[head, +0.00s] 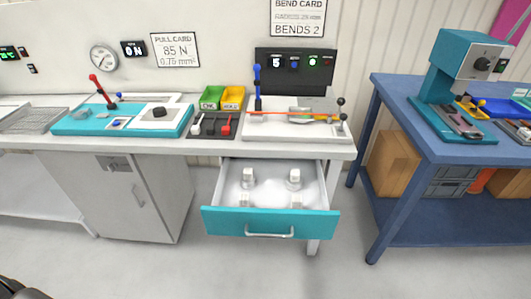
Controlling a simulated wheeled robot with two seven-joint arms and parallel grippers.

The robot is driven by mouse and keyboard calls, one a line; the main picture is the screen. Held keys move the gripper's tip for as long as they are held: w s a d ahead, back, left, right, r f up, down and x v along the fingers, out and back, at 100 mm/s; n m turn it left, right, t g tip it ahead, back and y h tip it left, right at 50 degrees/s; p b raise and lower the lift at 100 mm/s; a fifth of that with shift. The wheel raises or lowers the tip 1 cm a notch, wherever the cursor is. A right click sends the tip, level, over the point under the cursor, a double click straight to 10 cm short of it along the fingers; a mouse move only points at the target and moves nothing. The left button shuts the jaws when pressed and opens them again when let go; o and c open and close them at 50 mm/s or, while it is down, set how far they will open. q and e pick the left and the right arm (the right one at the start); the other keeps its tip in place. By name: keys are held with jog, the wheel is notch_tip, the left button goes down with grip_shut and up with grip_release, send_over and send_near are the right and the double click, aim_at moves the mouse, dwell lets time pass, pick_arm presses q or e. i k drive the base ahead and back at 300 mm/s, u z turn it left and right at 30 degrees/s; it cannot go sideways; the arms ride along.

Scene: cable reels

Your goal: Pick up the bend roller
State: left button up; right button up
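An open drawer (270,222) with a teal front hangs out below the bench. In it stand several small pale pieces with blocky tops, such as the one at back left (248,177) and the one at back right (294,179). They may be rollers, but they are too small to tell for sure. The front ones are partly hidden by the drawer front. Above the drawer, a bending station (297,131) has a blue upright lever (257,85) and a thin orange-red strip across it. I cannot single out the bend roller. Neither gripper shows.
A teal station (75,123) with a red lever sits left on the bench. Green and yellow bins (232,97) and a dark tool tray (201,125) stand mid-bench. A blue table (423,148) with a teal press (466,60) is at right. The floor before the drawer is clear.

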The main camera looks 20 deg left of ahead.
aim_at(248, 180)
jog(key=k, duration=1.25)
jog(key=z, duration=0.65)
jog(key=i, duration=1.1)
jog(key=u, duration=0.5)
